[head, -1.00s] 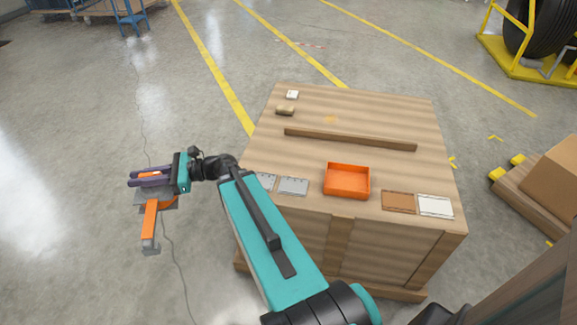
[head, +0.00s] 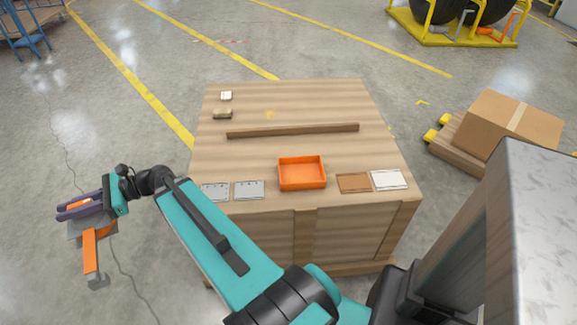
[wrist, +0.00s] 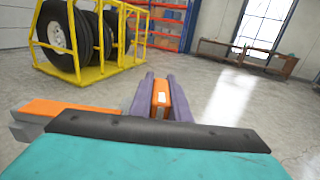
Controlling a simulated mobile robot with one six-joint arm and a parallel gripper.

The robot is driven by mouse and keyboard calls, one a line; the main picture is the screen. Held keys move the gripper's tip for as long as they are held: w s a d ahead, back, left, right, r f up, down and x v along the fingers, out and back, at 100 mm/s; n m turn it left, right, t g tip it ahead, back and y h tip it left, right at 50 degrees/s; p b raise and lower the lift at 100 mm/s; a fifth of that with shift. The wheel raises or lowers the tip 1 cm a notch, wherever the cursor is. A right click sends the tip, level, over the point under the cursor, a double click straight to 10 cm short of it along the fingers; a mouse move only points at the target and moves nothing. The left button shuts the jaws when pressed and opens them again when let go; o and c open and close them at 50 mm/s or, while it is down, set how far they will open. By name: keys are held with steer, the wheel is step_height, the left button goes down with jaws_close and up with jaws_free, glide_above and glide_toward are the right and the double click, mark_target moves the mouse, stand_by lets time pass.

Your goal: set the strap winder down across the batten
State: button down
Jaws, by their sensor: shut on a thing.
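My gripper (head: 84,207) is shut on the strap winder, out to the left of the wooden crate-like bench and clear of it. The strap winder (head: 90,250) has an orange arm with a grey end hanging down towards the floor, and a grey body partly hidden by the jaws. In the wrist view its orange part (wrist: 161,97) sits between my two purple fingers, and its orange arm (wrist: 66,108) sticks out to the left. The batten (head: 293,131) is a long brown wooden bar lying across the bench top, behind the orange tray. Nothing lies on it.
A cardboard box (head: 508,122) stands on a pallet at right.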

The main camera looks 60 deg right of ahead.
steer(key=shift+a, duration=0.1)
steer(key=shift+w+d+f, duration=0.2)
steer(key=shift+w+d, duration=0.05)
steer(key=shift+d, duration=0.05)
steer(key=w+d+f+m+t+h+b, duration=0.1)
steer(key=w+d+f+b, duration=0.25)
steer(key=d, duration=0.55)
steer(key=w+d+f+t+h+b, duration=0.15)
steer(key=w+d+b, duration=0.3)
steer(key=d, duration=0.45)
steer(key=w+d+f+m+b, duration=0.1)
steer(key=w+d+f+b, duration=0.3)
steer(key=d, duration=0.5)
steer(key=d+f+m+t+h+b, duration=0.1)
steer(key=d+b, duration=1)
steer(key=d, duration=1.9)
steer(key=shift+m+t+h, duration=0.55)
steer(key=shift+m+h, duration=0.15)
steer(key=shift+h, duration=0.15)
steer(key=shift+s+r+p, duration=0.15)
steer(key=shift+p, duration=1.55)
